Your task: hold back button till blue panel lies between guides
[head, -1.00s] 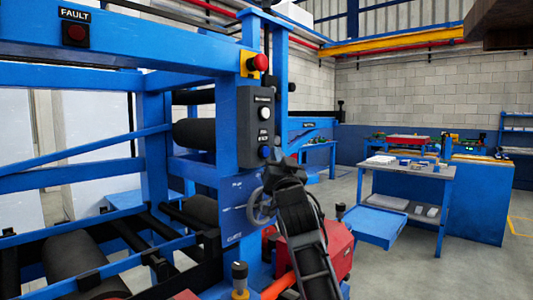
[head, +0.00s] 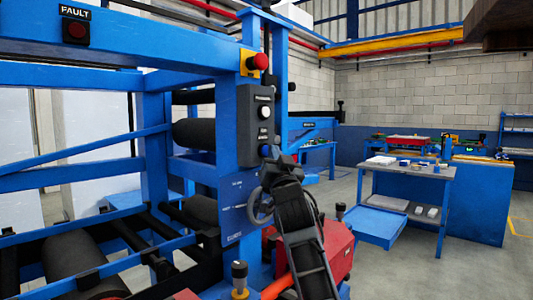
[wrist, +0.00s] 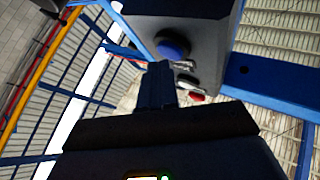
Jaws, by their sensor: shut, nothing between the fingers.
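A dark control box (head: 256,125) on a blue post carries a white button (head: 264,112) and, below it, a blue button (head: 265,150). My gripper (head: 272,158) is shut and empty, with its tip right at the blue button's lower side. In the wrist view the blue button (wrist: 172,45) shows just beyond the closed fingertips (wrist: 160,70); I cannot tell whether they touch it. The button's label is too small to read. I cannot make out a blue panel lying between guides; my view of the machine's inside is partly blocked by its blue frame.
A handwheel (head: 260,205) is close beside my arm. Black rollers (head: 75,265) lie at lower left. A workbench (head: 405,170) stands right, with free floor around it.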

